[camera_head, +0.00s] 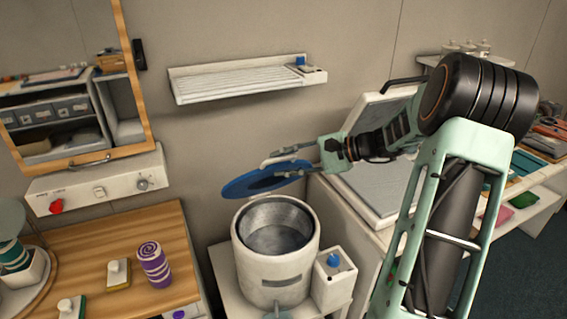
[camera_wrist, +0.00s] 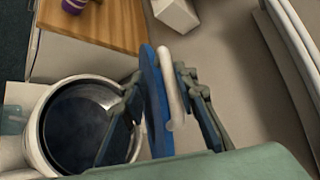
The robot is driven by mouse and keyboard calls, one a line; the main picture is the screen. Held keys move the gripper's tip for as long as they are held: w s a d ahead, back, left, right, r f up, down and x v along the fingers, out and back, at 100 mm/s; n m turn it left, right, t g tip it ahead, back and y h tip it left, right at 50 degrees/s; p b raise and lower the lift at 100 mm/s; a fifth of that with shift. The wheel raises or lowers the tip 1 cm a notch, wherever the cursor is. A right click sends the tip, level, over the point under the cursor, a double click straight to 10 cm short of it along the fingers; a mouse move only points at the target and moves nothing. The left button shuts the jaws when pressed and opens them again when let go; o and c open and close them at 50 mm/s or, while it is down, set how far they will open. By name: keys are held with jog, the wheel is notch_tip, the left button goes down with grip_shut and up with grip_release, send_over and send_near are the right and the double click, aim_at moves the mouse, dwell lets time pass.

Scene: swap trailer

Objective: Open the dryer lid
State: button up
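The dryer (camera_head: 278,285) is a white cylinder with a metal drum, standing on a low white stand. Its blue lid (camera_head: 250,186) is raised and tilted above the drum, leaving the drum's mouth uncovered. My gripper (camera_head: 293,161) is at the lid's right side, by the pale handle (camera_head: 283,154). In the wrist view, the lid (camera_wrist: 155,105) shows edge-on beside the dryer (camera_wrist: 38,125). My gripper's fingers (camera_wrist: 163,75) are closed in on both sides of the lid and its white handle (camera_wrist: 173,90). Any hinge is hidden.
A white box with a blue knob (camera_head: 334,275) adjoins the dryer on the right. A wooden counter (camera_head: 195,270) with a purple striped jar (camera_head: 153,264) stands left. A wall shelf (camera_head: 235,80) hangs behind. A white bench (camera_head: 345,212) stands right, close to my arm.

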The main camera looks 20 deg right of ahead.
jog(key=v, duration=1.2)
jog(key=shift+r, duration=0.1)
